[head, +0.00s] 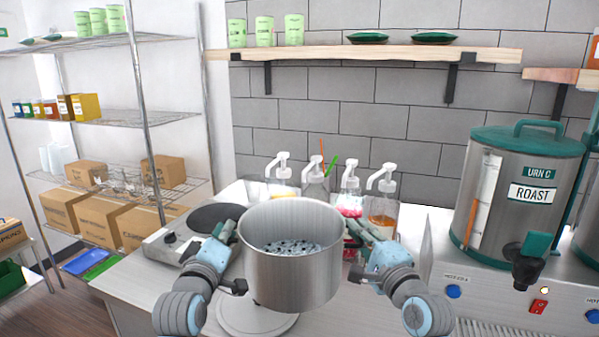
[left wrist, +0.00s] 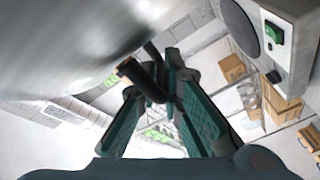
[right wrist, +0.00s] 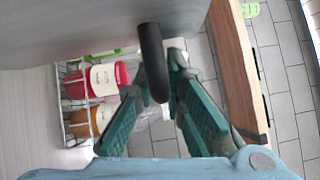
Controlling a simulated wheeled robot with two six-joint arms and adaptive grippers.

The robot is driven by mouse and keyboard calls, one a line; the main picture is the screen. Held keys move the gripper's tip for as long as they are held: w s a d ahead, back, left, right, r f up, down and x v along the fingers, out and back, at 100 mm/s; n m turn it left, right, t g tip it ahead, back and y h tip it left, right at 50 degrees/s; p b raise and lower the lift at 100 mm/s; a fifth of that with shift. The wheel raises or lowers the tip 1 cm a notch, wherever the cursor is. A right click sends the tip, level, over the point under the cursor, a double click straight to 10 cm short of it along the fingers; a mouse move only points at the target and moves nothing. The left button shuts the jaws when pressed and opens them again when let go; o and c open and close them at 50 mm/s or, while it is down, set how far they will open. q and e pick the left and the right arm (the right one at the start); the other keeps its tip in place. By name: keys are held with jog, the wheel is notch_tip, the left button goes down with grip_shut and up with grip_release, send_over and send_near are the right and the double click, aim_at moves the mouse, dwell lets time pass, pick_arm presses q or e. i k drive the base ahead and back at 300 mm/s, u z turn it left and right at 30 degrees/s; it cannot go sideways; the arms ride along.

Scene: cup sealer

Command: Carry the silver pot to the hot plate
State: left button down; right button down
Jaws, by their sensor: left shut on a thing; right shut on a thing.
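The silver pot (head: 292,275) is upright between my two grippers, with dark speckled contents in pale liquid inside. It appears raised above the counter. My left gripper (head: 230,235) is shut on its left handle, a black bar seen in the left wrist view (left wrist: 152,78). My right gripper (head: 352,232) is shut on the opposite black handle, seen in the right wrist view (right wrist: 152,60). The hot plate (head: 212,217), with a dark round top, sits left of the pot and behind my left gripper. It also shows in the left wrist view (left wrist: 290,65).
A white round base (head: 240,318) is on the counter below the pot. Pump bottles (head: 382,205) stand behind it. A large urn (head: 520,190) is at the right, and a wooden shelf (head: 400,54) hangs above. Wire shelving (head: 100,115) stands at the left.

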aim_at(226, 217)
jog(key=z, duration=0.35)
jog(key=k, duration=0.6)
jog(key=u, duration=2.4)
jog(key=i, duration=1.9)
jog(key=z, duration=2.6)
